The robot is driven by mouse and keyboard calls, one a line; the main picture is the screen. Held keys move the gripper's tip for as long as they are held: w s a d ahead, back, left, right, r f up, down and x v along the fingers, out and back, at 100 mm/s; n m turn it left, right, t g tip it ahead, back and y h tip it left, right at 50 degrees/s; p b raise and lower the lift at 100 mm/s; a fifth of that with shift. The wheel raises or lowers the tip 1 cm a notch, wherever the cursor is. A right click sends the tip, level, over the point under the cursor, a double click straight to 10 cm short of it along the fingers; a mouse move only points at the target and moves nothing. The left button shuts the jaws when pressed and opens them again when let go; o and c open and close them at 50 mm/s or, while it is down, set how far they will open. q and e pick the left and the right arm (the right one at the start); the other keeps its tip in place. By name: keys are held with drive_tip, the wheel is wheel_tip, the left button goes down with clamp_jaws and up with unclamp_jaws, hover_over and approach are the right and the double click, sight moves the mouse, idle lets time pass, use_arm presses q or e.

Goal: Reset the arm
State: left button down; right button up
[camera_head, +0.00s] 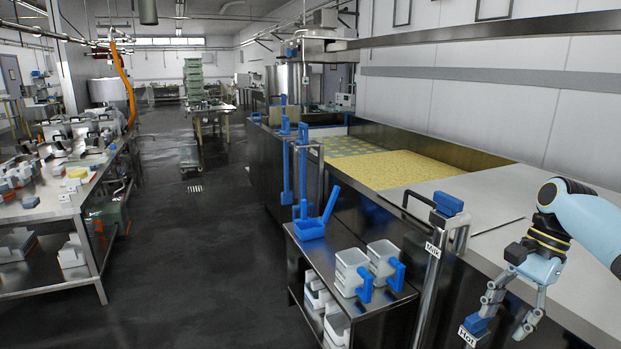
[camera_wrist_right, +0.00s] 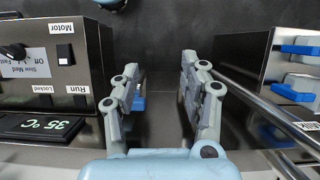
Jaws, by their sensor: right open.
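My right gripper (camera_head: 503,322) hangs at the lower right of the head view, fingers pointing down and apart, with nothing between them. It is beside the front edge of the steel vat, close to the blue handle (camera_head: 476,323) above the "Hot" label. In the right wrist view the open fingers (camera_wrist_right: 158,82) reach forward on both sides of a dark gap. A small blue part (camera_wrist_right: 138,102) shows there, partly behind the left finger. My left gripper is not in view.
The vat (camera_head: 497,190) holds yellow curd (camera_head: 388,169). A blue-topped "Milk" pipe (camera_head: 448,205) stands at its front. A steel cart (camera_head: 340,255) carries white moulds and a blue scoop (camera_head: 311,228). A control box (camera_wrist_right: 55,65) is left in the wrist view. The floor (camera_head: 190,270) is clear.

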drive_tip(key=s+a+f+n+t+h, duration=0.1)
drive_tip(key=s+a+f+n+h, duration=0.2)
drive_tip(key=s, duration=0.4)
drive_tip(key=s+a+f+n+t, duration=0.1)
drive_tip(key=s+a+f+n, duration=0.1)
drive_tip(key=s+f+n, duration=0.3)
drive_tip(key=s+a+r+n+t+h, duration=0.25)
drive_tip(key=s+r+n, duration=0.35)
drive_tip(key=s+r, duration=0.7)
drive_tip(key=s+d+f+b, duration=0.1)
drive_tip(key=s+f+b, duration=0.15)
drive_tip(key=f, duration=1.45)
drive_tip(key=s+d+f+b, duration=0.15)
drive_tip(key=f+b, duration=0.25)
drive_tip(key=f, duration=1.4)
use_arm(q)
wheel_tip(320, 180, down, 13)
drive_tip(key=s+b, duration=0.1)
drive_tip(key=b, duration=0.5)
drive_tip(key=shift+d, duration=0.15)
use_arm(e)
drive_tip(key=s+d+f+g, duration=0.1)
drive_tip(key=s+f+g, duration=0.1)
drive_tip(key=s+f, duration=1.6)
wheel_tip(320, 180, down, 4)
drive_tip(key=shift+s+d+f+m+y, duration=0.15)
drive_tip(key=shift+s+m+y, duration=0.1)
drive_tip(key=shift+m+y, duration=0.2)
